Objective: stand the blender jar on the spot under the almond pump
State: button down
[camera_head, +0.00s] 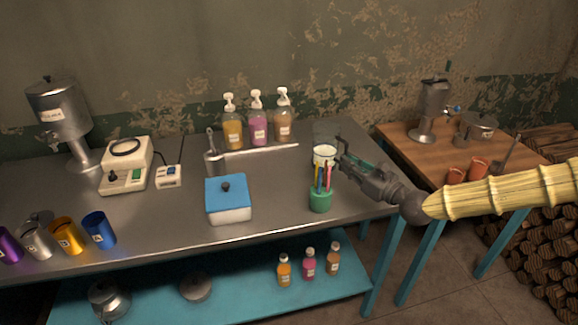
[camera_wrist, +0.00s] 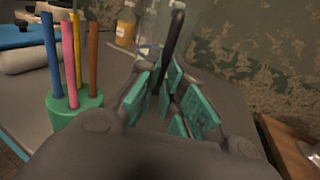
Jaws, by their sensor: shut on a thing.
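The clear blender jar (camera_head: 326,133) is upright near the right end of the metal table, with a whitish lower part behind a green pen cup. It also shows in the wrist view (camera_wrist: 183,20), beyond my fingers. My gripper (camera_head: 344,156) reaches in from the right at the jar's side. In the wrist view its teal-padded fingers (camera_wrist: 172,82) are shut on the jar's dark handle. Three pump bottles, amber (camera_head: 233,132), pink (camera_head: 257,128) and brown (camera_head: 283,126), stand left of the jar; their labels are too small to read, so I cannot tell which is almond.
The green pen cup (camera_head: 320,200) with several pencils stands close in front of the jar. A pale strip (camera_head: 262,150) lies before the pumps. A wooden table (camera_head: 400,133) is at right.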

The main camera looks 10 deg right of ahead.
notch_tip(320, 180, down, 3)
jog(key=shift+r+b, duration=0.15)
jog(key=shift+b, duration=0.45)
jog(key=p+x, duration=0.1)
jog(key=x, duration=1.6)
jog(key=shift+w+a+p, duration=0.2)
jog(key=shift+w+p, duration=0.05)
jog(key=shift+p, duration=0.1)
jog(key=shift+w+a, duration=0.1)
jog(key=shift+w, duration=0.1)
jog(key=shift+f+p, duration=0.4)
jog(key=shift+f, duration=1.4)
jog(key=c, duration=1.6)
grip_release()
jog(key=shift+f, duration=0.15)
jog(key=shift+o, duration=0.3)
jog(key=shift+s, duration=0.1)
jog(key=b+v, duration=0.1)
jog(key=v, duration=1.1)
